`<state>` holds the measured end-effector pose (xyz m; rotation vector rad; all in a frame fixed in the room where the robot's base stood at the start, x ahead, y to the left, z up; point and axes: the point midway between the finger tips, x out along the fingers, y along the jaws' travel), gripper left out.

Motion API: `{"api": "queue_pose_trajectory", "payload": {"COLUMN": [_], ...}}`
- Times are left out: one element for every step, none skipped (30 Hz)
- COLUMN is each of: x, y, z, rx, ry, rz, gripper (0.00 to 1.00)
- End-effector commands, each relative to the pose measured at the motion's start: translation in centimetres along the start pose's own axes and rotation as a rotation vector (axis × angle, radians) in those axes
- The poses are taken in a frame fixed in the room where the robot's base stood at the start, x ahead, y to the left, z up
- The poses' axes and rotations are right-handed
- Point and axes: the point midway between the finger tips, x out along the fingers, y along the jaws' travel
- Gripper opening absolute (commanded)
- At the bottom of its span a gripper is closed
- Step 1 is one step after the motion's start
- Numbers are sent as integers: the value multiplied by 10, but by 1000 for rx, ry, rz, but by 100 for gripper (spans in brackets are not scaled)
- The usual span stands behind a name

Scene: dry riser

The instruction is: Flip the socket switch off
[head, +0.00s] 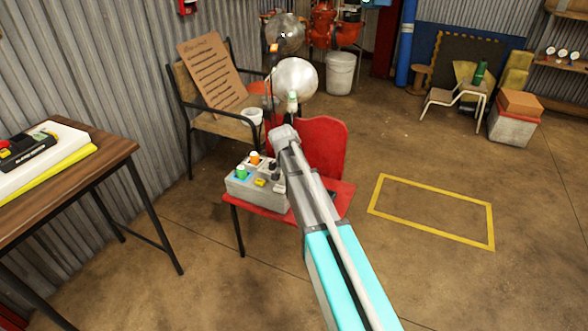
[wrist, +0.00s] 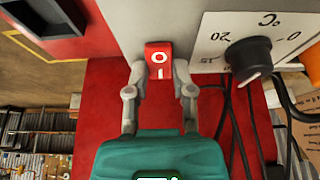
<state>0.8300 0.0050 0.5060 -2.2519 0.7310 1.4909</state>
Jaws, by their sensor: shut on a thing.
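The red socket switch (wrist: 159,52), marked O and I, is set in a pale grey panel (wrist: 125,22) in the wrist view. My gripper (wrist: 160,70) has its two grey fingertips at either side of the switch and is shut on it. The O lies towards the top of the wrist view and the I nearer my palm. In the head view my arm reaches towards the red chair (head: 325,140) and the grey box on its seat (head: 258,195). I cannot make out my gripper or the switch there.
A black dial (wrist: 250,58) with a °C scale is right of the switch, with dark cables below it. A red surface (wrist: 95,90) lies under the panel. A wooden table (head: 100,160) stands at left; a yellow-outlined floor area (head: 435,212) is clear at right.

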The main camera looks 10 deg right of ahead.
Motion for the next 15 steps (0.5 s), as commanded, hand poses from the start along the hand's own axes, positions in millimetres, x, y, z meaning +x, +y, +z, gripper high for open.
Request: {"api": "queue_pose_trajectory", "payload": {"x": [0, 0, 0, 0, 0, 0, 0, 0, 0, 0, 0, 0, 0, 0, 0], "y": [3, 3, 3, 3, 3, 3, 3, 2, 2, 2, 2, 2, 1, 1, 1], "z": [0, 0, 0, 0, 0, 0, 0, 0, 0, 0, 0, 0, 0, 0, 0], "rx": [0, 0, 0, 0, 0, 0, 0, 0, 0, 0, 0, 0, 0, 0, 0], "ry": [-1, -1, -1, -1, -1, -1, -2, -2, -2, -2, -2, -2, -2, -2, -2], "rz": [6, 6, 6, 6, 6, 6, 5, 5, 4, 4, 4, 3, 3, 3, 3], "gripper": [0, 0, 0, 0, 35, 42, 48, 54, 61, 66, 66, 66, 66, 66, 66]}}
